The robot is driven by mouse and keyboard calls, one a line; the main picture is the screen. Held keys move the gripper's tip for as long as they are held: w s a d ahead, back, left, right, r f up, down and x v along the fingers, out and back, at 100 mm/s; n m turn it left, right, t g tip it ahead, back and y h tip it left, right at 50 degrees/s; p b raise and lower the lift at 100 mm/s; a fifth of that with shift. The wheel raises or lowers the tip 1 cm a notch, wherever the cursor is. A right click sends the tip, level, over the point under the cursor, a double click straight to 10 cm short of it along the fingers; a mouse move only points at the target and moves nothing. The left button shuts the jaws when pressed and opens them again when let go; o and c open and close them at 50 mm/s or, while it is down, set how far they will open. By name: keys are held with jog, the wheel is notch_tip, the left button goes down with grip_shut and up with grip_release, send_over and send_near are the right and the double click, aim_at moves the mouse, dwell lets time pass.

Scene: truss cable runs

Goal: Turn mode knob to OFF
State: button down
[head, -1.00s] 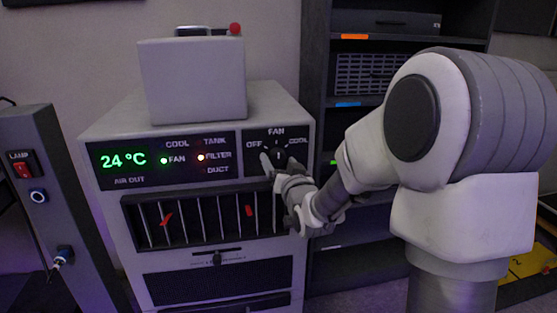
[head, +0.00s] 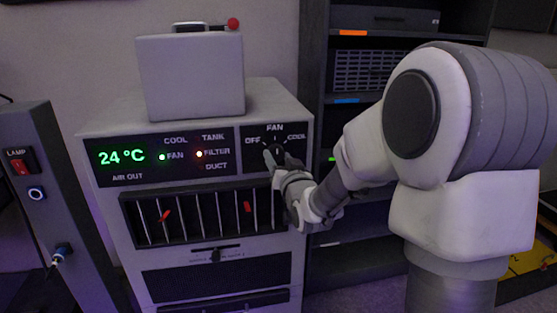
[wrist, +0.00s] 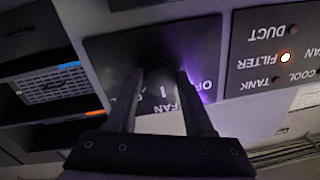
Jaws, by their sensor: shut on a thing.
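The dark mode knob (head: 272,154) is on the black dial plate (head: 249,160) at the upper right of the grey unit's front. OFF is printed left of it, FAN above and COOL right. My gripper (head: 276,159) reaches it from the lower right. In the wrist view, which is upside down, my gripper (wrist: 158,82) has its two fingers closed on either side of the knob (wrist: 158,76). The fingers hide much of the knob, and I cannot make out where its pointer is set.
The display (head: 122,157) reads 24 °C, with a green light by FAN and an orange-red one by FILTER. Vent slats (head: 205,215) and a slider (head: 216,252) lie below. A lamp post (head: 55,215) stands left, a dark shelf (head: 345,120) right.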

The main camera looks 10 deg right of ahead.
jog(key=n+b, duration=0.5)
jog(key=b, duration=0.1)
jog(key=shift+f+b, duration=0.15)
jog(key=shift+b, duration=0.2)
jog(key=n+b, duration=0.2)
jog(key=b, duration=0.1)
jog(key=shift+n, duration=0.4)
jog(key=shift+d+r+n+g+b, duration=0.1)
jog(key=shift+r+n+g+b, duration=0.2)
jog(key=shift+n+b, duration=0.65)
jog(key=shift+c, duration=1.4)
grip_release()
